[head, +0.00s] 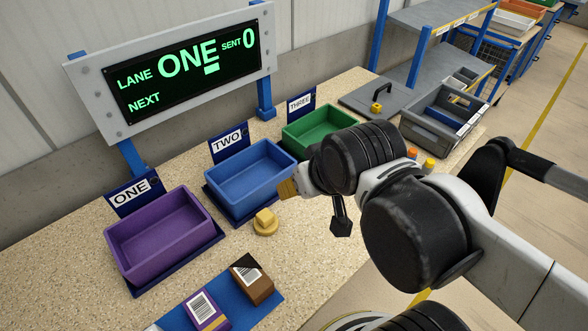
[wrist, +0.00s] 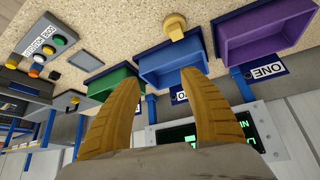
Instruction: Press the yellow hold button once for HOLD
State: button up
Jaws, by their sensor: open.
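A control box (wrist: 42,58) with several coloured buttons stands at the left in the wrist view; its labels are too small to read surely. A yellow button (wrist: 60,40) sits on it, beside green, white and orange ones. In the head view, a yellow button (head: 429,165) and an orange one (head: 412,153) peep out behind my arm; the rest of the box is hidden. My gripper (wrist: 160,80) is open and empty, its yellow fingers apart. In the head view, its fingertip (head: 288,188) is above the table by the blue bin, well away from the buttons.
Purple (head: 160,236), blue (head: 250,176) and green (head: 318,127) bins stand along the table. A yellow knob (head: 266,221) stands before the blue bin. Boxes lie on a blue mat (head: 262,305) in front. A screen (head: 185,68) reads LANE ONE, SENT 0. A grey tote (head: 440,130) stands behind my arm.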

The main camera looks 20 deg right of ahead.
grip_shut()
dwell(1.4)
